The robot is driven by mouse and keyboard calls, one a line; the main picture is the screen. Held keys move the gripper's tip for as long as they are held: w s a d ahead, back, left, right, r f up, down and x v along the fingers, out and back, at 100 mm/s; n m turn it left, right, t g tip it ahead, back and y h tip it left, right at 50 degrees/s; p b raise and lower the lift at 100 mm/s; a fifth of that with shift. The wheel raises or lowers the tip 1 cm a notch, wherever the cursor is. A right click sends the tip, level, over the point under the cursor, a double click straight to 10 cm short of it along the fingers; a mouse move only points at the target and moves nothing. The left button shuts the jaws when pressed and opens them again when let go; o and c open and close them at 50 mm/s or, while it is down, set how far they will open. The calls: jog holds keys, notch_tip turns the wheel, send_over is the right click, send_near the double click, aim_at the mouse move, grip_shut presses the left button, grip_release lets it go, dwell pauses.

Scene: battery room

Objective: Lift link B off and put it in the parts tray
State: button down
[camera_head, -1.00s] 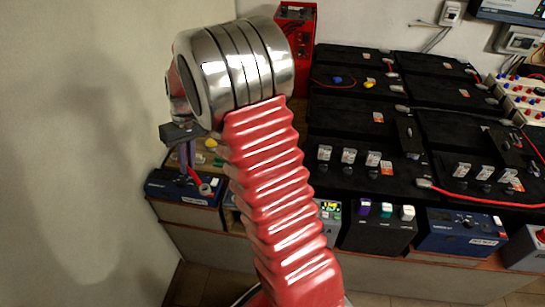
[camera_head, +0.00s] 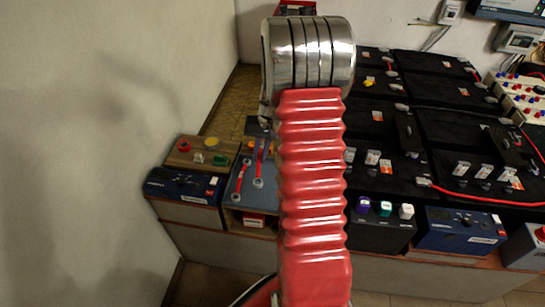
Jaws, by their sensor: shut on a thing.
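My gripper (camera_head: 262,155) is at the left edge of my red arm, with its purple-grey fingers pointing down. It is shut on a short red link with a silver ring end (camera_head: 258,183), seen below the fingers. I take this as link B; no label is readable. The blue-grey parts tray (camera_head: 240,212) is under the gripper. Another red link with ring ends (camera_head: 243,180) shows beside the held one, over the tray. I cannot tell whether the held link touches the tray. My arm hides the tray's right side.
A wooden board with red, yellow, green and white buttons (camera_head: 204,159) sits above a blue box (camera_head: 184,187) at left. Black batteries (camera_head: 450,130) with terminals and a red cable fill the right. A plain wall (camera_head: 90,150) bounds the left.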

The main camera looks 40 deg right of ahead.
jog(key=shift+m, duration=0.9)
jog(key=s+d, duration=0.1)
jog(key=d, duration=0.1)
jog(key=s+d+f, duration=0.1)
jog(key=shift+s+d, duration=0.4)
jog(key=shift+f, duration=0.15)
jog(key=shift+f, duration=5.05)
jog(key=shift+a+f, duration=0.1)
jog(key=shift+f, duration=0.1)
jog(key=c, duration=1.7)
grip_release()
jog(key=shift+o, duration=0.3)
jog(key=o, duration=0.3)
